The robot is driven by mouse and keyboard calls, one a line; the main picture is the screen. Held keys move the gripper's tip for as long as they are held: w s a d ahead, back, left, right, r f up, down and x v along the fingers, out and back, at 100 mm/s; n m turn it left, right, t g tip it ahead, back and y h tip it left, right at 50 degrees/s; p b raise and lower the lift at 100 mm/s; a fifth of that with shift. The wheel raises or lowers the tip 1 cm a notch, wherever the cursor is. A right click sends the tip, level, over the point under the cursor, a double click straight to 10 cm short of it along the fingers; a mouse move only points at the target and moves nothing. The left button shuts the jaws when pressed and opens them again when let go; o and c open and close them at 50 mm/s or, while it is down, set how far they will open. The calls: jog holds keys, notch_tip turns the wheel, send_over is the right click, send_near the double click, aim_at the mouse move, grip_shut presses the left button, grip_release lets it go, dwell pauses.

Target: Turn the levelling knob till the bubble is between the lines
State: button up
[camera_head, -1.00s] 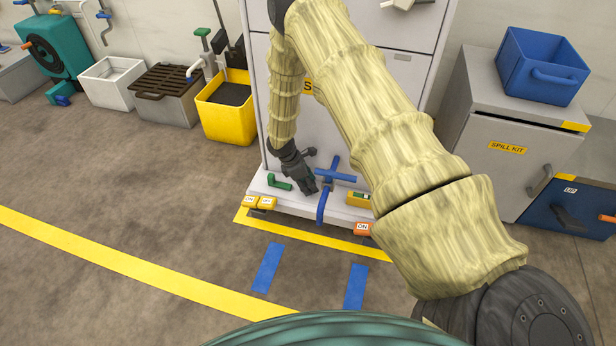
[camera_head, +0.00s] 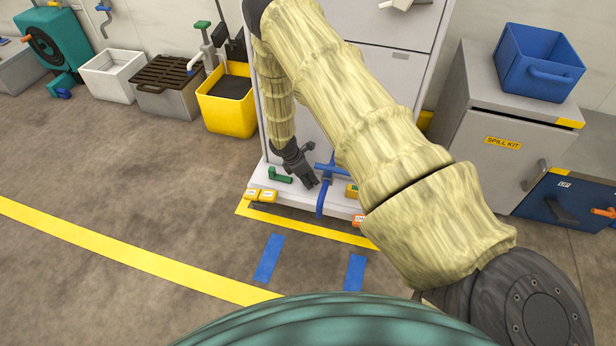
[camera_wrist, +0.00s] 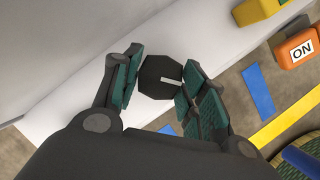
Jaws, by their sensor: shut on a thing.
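A dark, many-sided knob (camera_wrist: 160,77) with a white pointer line sits between the fingers of my gripper (camera_wrist: 158,82) in the wrist view. The fingers have teal pads and are shut on it. In the head view my gripper (camera_head: 309,180) is low at the front of the white cabinet, and the knob cannot be made out there. A small yellow block (camera_head: 352,190), possibly the level, shows to the right and is mostly hidden behind my arm. A yellow block (camera_wrist: 258,9) also shows at the top of the wrist view. No bubble or lines are visible.
A blue cross handle (camera_head: 330,170) stands close right of my gripper, and a green handle (camera_head: 281,176) is left. Yellow ON blocks (camera_head: 267,195) and an orange ON block (camera_head: 359,219) edge the base. The floor in front is open.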

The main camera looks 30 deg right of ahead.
jog(key=o, duration=0.7)
jog(key=shift+o, duration=0.2)
jog(key=v, duration=1.2)
jog(key=shift+f, duration=0.1)
